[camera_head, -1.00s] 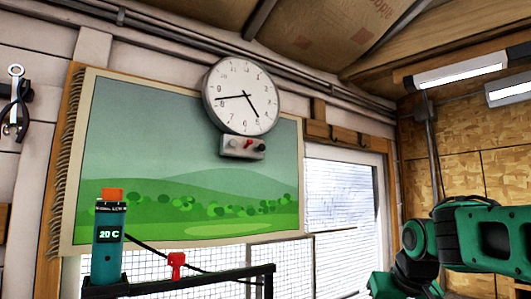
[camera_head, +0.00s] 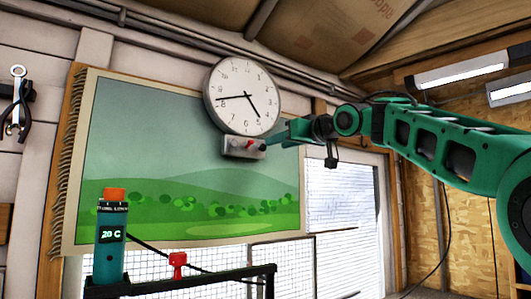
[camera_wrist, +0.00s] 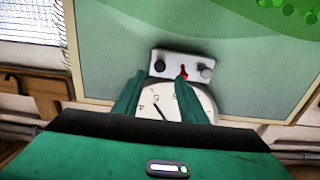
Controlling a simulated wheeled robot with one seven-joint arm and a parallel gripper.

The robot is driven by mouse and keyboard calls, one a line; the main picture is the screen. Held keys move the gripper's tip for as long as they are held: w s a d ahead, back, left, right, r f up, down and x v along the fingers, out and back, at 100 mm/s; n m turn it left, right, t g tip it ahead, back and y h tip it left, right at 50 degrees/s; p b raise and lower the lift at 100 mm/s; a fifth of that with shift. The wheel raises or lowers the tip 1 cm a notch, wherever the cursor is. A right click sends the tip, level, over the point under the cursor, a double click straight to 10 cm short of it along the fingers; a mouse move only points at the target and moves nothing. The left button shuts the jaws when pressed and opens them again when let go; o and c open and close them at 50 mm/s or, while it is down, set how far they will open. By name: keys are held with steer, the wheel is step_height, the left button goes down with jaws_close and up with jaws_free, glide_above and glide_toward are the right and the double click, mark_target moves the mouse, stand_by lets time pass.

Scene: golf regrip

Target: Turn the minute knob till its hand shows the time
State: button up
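A round white wall clock (camera_head: 243,96) has a short hand between 4 and 5 and a long hand just below 9. Under it is a grey box (camera_head: 229,152) with a red part (camera_head: 250,144) in the middle and a dark knob (camera_head: 262,146) at its right. The wrist view shows the box (camera_wrist: 183,59) upside down, with that dark knob (camera_wrist: 160,66) at left. My gripper (camera_head: 272,140) is at the box's right side. In the wrist view my gripper (camera_wrist: 160,80) is open, its fingers apart and lined up with the dark knob. I cannot tell whether they touch it. No knob is labelled legibly.
A green landscape banner (camera_head: 150,150) hangs behind the clock and box. A teal bottle reading 20 C (camera_head: 110,245) and a red clip (camera_head: 177,262) are on a black rail (camera_head: 200,281) below. A bright window (camera_head: 345,210) is at right.

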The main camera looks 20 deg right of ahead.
mark_target(264, 147)
steer(key=x, duration=0.7)
steer(key=shift+w+f, duration=0.1)
jaws_close()
